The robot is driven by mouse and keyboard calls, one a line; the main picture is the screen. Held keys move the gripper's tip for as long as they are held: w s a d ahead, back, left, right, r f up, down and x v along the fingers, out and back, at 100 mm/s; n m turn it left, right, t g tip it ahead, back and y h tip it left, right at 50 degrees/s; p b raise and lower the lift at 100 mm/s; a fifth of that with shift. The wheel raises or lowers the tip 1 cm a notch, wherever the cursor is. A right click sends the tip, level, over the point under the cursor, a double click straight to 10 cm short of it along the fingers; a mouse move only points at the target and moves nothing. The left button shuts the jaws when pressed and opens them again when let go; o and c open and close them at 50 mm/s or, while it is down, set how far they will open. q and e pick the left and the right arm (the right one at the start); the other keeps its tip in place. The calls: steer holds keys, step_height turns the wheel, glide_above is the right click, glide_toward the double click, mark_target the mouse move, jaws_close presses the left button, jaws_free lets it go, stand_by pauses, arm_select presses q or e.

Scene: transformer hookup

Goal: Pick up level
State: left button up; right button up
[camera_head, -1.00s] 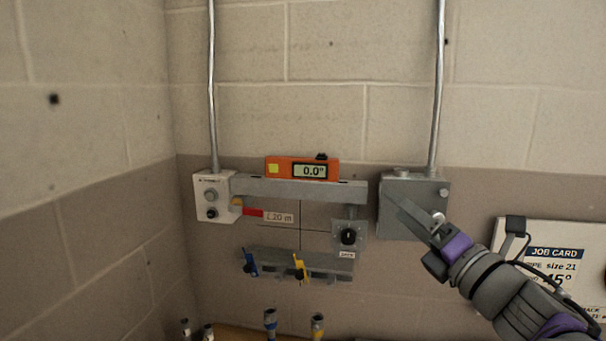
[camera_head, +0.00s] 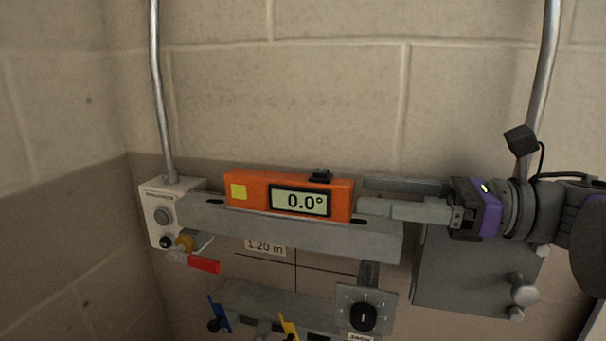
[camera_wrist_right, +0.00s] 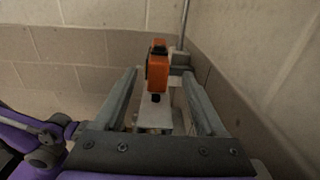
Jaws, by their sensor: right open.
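The orange level (camera_head: 268,196) sits on the grey shelf bar (camera_head: 290,234) on the wall, its display reading 0.0°. It has a yellow square at its left and a black knob on top. My right gripper (camera_head: 362,196) comes in from the right, its fingers pointing left at the level's right end. In the right wrist view the level (camera_wrist_right: 158,66) shows end-on between the two spread fingers of my right gripper (camera_wrist_right: 160,80), beyond their tips or nearly level with them. The gripper is open and empty. My left gripper is not in view.
A white control box (camera_head: 160,228) stands at the bar's left end and a grey box (camera_head: 470,275) at its right. Below are a red tag (camera_head: 204,265), a black dial (camera_head: 363,317) and a lower rack with blue (camera_head: 219,312) and yellow (camera_head: 288,328) handles. Conduits run up the wall.

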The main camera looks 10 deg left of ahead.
mark_target(298, 177)
steer(key=a, duration=0.4)
steer(key=shift+s+a+r, duration=0.15)
steer(key=shift+s+a, duration=0.15)
steer(key=shift+a, duration=0.1)
steer(key=shift+w+a+r, duration=0.1)
steer(key=shift+w+a, duration=0.05)
steer(key=shift+a, duration=0.85)
steer(key=shift+w+a+r, duration=0.1)
steer(key=shift+a, duration=0.95)
steer(key=shift+w+a+r, duration=0.1)
steer(key=shift+w+a, duration=0.05)
steer(key=shift+a, duration=0.85)
jaws_close()
